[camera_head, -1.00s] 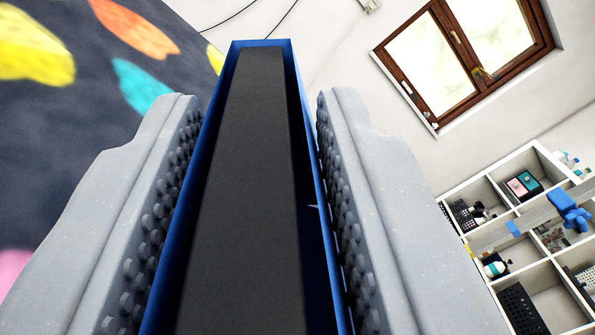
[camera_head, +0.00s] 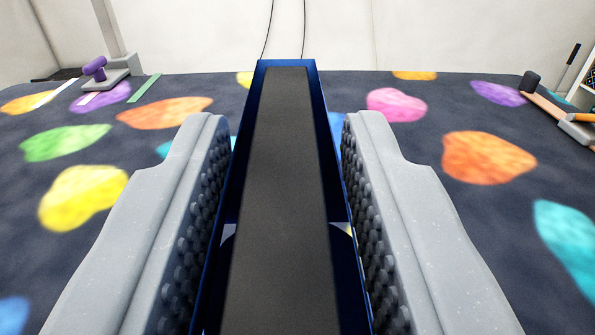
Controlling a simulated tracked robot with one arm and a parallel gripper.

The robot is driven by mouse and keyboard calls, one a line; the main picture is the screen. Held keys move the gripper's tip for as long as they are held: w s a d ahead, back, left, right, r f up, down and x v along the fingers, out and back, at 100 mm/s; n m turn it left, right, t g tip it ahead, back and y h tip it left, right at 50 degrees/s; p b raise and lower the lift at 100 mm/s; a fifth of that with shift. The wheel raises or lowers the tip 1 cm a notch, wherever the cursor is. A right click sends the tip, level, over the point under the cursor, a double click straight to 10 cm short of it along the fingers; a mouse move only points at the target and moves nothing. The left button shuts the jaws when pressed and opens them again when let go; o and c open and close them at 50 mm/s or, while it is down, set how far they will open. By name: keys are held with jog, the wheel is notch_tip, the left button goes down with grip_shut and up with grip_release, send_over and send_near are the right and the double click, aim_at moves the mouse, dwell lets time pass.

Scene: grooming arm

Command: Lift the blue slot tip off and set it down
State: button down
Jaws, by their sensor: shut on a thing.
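The blue slot tip (camera_head: 317,86) is a long blue frame with a dark grey strip along its middle. It fills the centre of the view, pointing away from me. My gripper (camera_head: 281,150) has two grey jaws with knobbed inner faces, one on each side of the blue tip. The jaws are shut on it. The near end of the tip runs out of the bottom of the picture. What lies directly beneath it is hidden.
A dark carpet with coloured patches (camera_head: 488,157) spreads below and ahead, mostly clear. A purple object on a grey base (camera_head: 112,79) stands at the far left. A tool with an orange part (camera_head: 580,117) is at the right edge. A white wall (camera_head: 200,38) closes the back.

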jog(key=shift+f+b, duration=0.8)
jog(key=shift+f, duration=1.95)
jog(key=c, duration=1)
grip_release()
jog(key=shift+o, duration=0.2)
jog(key=shift+s, duration=0.15)
jog(key=s+p, duration=0.2)
jog(key=s, duration=1.1)
jog(key=shift+s+p, duration=0.25)
jog(key=shift+p, duration=0.15)
